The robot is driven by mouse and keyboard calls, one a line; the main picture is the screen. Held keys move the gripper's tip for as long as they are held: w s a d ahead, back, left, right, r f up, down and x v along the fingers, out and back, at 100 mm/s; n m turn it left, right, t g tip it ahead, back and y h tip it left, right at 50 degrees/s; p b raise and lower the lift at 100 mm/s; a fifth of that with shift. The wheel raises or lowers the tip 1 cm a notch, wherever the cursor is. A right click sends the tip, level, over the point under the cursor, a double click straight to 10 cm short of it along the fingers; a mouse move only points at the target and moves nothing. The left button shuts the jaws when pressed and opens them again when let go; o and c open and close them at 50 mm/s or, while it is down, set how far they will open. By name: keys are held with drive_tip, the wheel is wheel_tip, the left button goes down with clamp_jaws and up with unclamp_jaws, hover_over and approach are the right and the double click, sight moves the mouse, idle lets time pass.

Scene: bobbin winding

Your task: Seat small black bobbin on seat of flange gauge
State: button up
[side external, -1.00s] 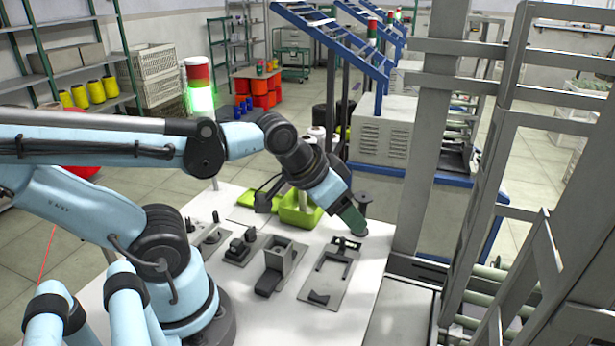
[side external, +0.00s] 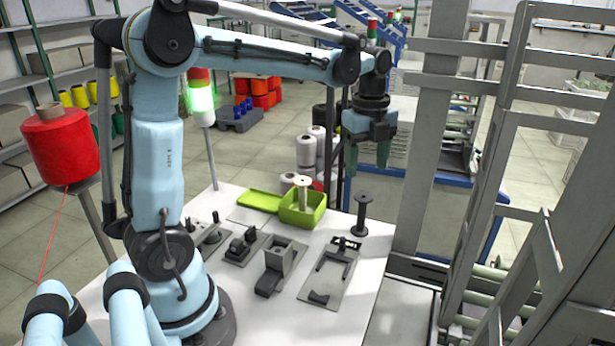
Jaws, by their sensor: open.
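The small black bobbin (side external: 361,214) stands upright on the white table, near its far right edge. My gripper (side external: 367,155) hangs above it, fingers pointing down, open and empty. There is a clear gap between the fingertips and the bobbin's top flange. Several fixtures stand on the table to the left of the bobbin. One is a grey plate with a dark open frame and small black parts (side external: 333,266). Another carries an upright grey block (side external: 279,257). I cannot tell for certain which of them is the flange gauge. No bobbin shows on any of them.
A green box (side external: 303,217) with a pale bobbin (side external: 302,188) stands at the table's back, beside its green lid (side external: 258,197). Smaller black fixtures (side external: 238,246) stand further left. A grey metal frame (side external: 420,150) rises right of the table. The table's front is bare.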

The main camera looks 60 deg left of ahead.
sight(364, 196)
drive_tip(key=shift+w+a+f+m+g, duration=0.3)
drive_tip(key=shift+w+a+m, duration=0.15)
drive_tip(key=shift+m, duration=0.35)
drive_tip(key=shift+f, duration=3.75)
drive_tip(key=shift+r, duration=0.1)
drive_tip(key=c, duration=0.7)
drive_tip(key=shift+o, duration=0.2)
drive_tip(key=shift+r, duration=2.5)
